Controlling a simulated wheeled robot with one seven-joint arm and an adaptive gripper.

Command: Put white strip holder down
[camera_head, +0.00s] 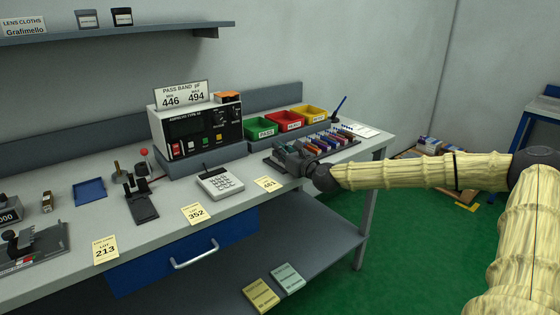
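My gripper (286,158) is at the left end of a dark rack on the bench, low over the bench top. The rack (352,144) carries a row of coloured pieces: red, blue, orange, purple and others. My gripper is seen from behind, small and dark, so its fingers and anything between them are hidden. I cannot pick out a white strip holder with certainty.
Green (261,128), red (287,120) and yellow (312,113) bins stand behind the rack. A meter (196,127) stands left of them. A white keypad (220,183) and yellow lot cards (268,183) lie along the front. Bare bench top shows left of the keypad.

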